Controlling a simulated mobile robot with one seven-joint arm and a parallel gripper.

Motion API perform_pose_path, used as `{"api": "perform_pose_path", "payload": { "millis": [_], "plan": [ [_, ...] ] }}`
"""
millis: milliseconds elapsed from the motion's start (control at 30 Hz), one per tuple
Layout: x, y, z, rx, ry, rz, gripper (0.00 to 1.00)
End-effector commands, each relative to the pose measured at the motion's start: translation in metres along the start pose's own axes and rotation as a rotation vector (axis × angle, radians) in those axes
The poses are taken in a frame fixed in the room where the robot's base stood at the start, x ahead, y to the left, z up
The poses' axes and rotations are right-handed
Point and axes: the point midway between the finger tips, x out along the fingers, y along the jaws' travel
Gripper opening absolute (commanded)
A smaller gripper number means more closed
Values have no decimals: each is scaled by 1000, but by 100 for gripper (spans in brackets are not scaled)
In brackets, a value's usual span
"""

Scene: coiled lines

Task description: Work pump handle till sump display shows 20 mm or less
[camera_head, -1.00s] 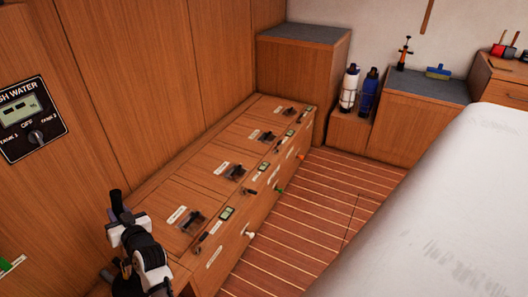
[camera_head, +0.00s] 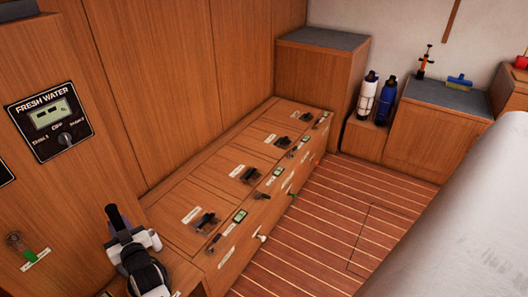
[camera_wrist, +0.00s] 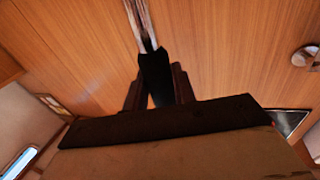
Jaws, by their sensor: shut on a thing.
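In the wrist view, my gripper (camera_wrist: 158,92) is shut on a black grip, which I take to be the pump handle (camera_wrist: 155,66). A shiny metal shaft runs from it toward the top of the picture. In the head view, my gripper (camera_head: 120,222) is at the lower left, beside the near end of the wooden bench; whether the handle sits in a pump cannot be told. The bench carries several dark pump-like fittings, the nearest (camera_head: 206,219), each with a small display, the nearest (camera_head: 240,216). Their labels and readings are too small to read.
A FRESH WATER panel (camera_head: 48,121) is on the left wall, with a green-tipped fitting (camera_head: 28,254) below it. Blue (camera_head: 386,101) and white (camera_head: 367,97) bottles stand at the back. A white rounded bulk (camera_head: 482,215) fills the right. The striped floor (camera_head: 325,215) between is clear.

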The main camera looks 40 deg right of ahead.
Motion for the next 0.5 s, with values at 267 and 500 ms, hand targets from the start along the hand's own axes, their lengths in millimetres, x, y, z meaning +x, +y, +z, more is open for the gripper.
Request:
{"api": "perform_pose_path", "payload": {
  "millis": [267, 500],
  "plan": [
    [-4, -2, 25, -4, -48, -4, 0],
    [-9, -16, 26, -57, -33, -2, 0]
  ]
}}
